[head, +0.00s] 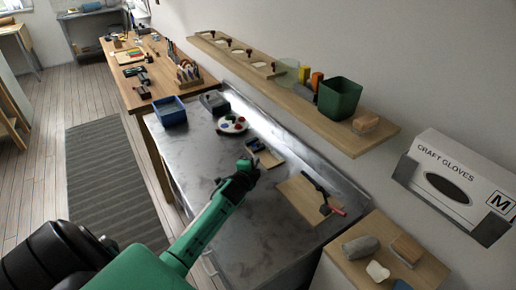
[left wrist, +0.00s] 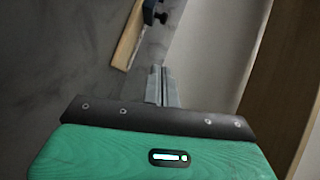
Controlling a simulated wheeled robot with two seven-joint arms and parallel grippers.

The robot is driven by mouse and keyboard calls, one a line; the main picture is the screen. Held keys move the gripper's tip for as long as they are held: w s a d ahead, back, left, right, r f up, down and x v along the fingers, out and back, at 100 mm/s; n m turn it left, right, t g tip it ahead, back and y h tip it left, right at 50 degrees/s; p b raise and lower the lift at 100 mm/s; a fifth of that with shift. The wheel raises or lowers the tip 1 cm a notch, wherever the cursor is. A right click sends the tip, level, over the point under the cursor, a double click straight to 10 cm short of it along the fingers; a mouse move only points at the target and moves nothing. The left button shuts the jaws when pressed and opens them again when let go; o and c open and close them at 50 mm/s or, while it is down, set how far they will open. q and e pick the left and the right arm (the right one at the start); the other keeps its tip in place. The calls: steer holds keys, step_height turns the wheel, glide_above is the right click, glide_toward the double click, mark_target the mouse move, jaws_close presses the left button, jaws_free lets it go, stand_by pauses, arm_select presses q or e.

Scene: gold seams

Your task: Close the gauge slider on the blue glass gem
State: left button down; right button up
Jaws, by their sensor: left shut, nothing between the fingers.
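My left gripper (head: 255,166) is over the grey metal worktable, shut and empty. Its closed fingers also show in the left wrist view (left wrist: 163,86). Just beyond it in the head view is a small wooden board (head: 271,159) with a dark and blue device (head: 256,145) on it, which looks like the gauge. In the left wrist view the board's edge (left wrist: 129,38) and a blue part with a dark knob (left wrist: 150,12) lie ahead of the fingertips, apart from them. The blue gem and the slider cannot be made out clearly. My right gripper is not in view.
A white round dish (head: 232,129) with coloured pieces, a blue bin (head: 171,113) and a grey bin (head: 214,103) stand farther back. A larger board (head: 298,192) with a black and red tool (head: 330,208) lies to the right. A wall shelf (head: 345,137) runs above the table.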

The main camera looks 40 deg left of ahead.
mark_target(259, 144)
arm_select(q)
steer(key=x, duration=0.8)
steer(key=shift+w+a+f+p, duration=0.1)
steer(key=shift+w+a+p, duration=0.15)
steer(key=shift+a, duration=0.2)
steer(key=shift+w+a+f+p, duration=0.1)
steer(key=shift+w+a+p, duration=0.1)
steer(key=shift+a, duration=0.2)
steer(key=shift+w+a+f, duration=0.3)
steer(key=shift+w+a, duration=0.1)
steer(key=shift+a, duration=0.3)
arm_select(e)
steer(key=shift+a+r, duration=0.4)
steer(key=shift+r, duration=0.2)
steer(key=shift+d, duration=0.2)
arm_select(q)
steer(key=shift+w+a+f+b, duration=0.15)
steer(key=shift+a+b, duration=0.2)
steer(key=shift+b, duration=0.1)
steer(key=shift+a, duration=0.1)
steer(key=shift+r, duration=0.25)
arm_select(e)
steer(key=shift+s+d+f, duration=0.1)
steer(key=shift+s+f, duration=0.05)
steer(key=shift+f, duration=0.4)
